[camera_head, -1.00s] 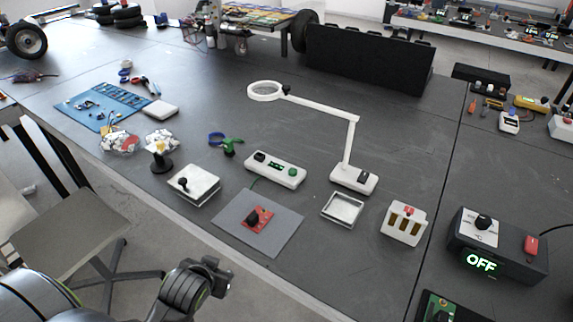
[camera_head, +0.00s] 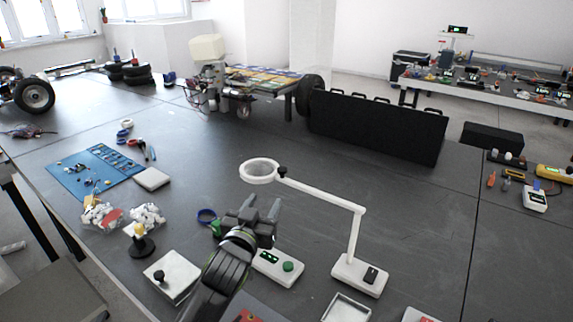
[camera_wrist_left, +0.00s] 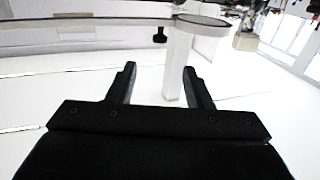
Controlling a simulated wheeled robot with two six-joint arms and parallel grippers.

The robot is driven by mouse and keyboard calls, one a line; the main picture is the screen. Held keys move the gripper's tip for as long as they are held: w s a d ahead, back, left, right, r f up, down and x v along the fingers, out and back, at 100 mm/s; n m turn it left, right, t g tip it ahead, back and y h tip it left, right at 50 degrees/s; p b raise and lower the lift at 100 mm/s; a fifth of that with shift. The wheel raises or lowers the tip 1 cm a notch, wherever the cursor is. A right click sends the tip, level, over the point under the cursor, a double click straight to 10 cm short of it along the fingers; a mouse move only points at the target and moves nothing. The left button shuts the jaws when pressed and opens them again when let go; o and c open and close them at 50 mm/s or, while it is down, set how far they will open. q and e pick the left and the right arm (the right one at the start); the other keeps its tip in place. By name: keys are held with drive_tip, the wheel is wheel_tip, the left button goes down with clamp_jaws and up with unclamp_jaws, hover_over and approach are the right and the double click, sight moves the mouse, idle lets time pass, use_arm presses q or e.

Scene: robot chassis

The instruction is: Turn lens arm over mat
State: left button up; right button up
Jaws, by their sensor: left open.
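The white lens arm (camera_head: 322,195) stands on a white base (camera_head: 359,275) with a dark switch. Its ring lens (camera_head: 259,171) points to the left at the arm's end, with a black knob (camera_head: 282,171) where ring and arm meet. The grey mat (camera_head: 262,300) shows only at the bottom edge, with a corner of the red board (camera_head: 247,316) on it; my left arm hides part. My left gripper (camera_head: 262,208) is open and empty, below and in front of the ring in the head view. The left wrist view shows its two fingers (camera_wrist_left: 160,85) apart, the black knob (camera_wrist_left: 160,35) beyond them. My right gripper is not in view.
A white box with a green button (camera_head: 284,265) sits right beside my left gripper in the picture. A white box with a black knob (camera_head: 172,273), a black stand (camera_head: 142,245) and a white tray (camera_head: 346,309) are near the front. A black panel (camera_head: 375,125) stands behind.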

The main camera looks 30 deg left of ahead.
sight(281, 174)
use_arm(q)
drive_tip(key=w, duration=0.3)
drive_tip(key=w+a, duration=0.1)
drive_tip(key=w, duration=0.2)
drive_tip(key=w+p, duration=0.1)
drive_tip(key=w, duration=0.2)
drive_tip(key=shift+a, duration=0.3)
drive_tip(key=w, duration=0.4)
drive_tip(key=w+a, duration=0.1)
drive_tip(key=w, duration=0.1)
drive_tip(key=shift+p, duration=0.4)
drive_tip(key=shift+w+a, duration=0.15)
drive_tip(key=shift+w, duration=0.65)
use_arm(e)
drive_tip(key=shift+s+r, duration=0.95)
use_arm(q)
clamp_jaws()
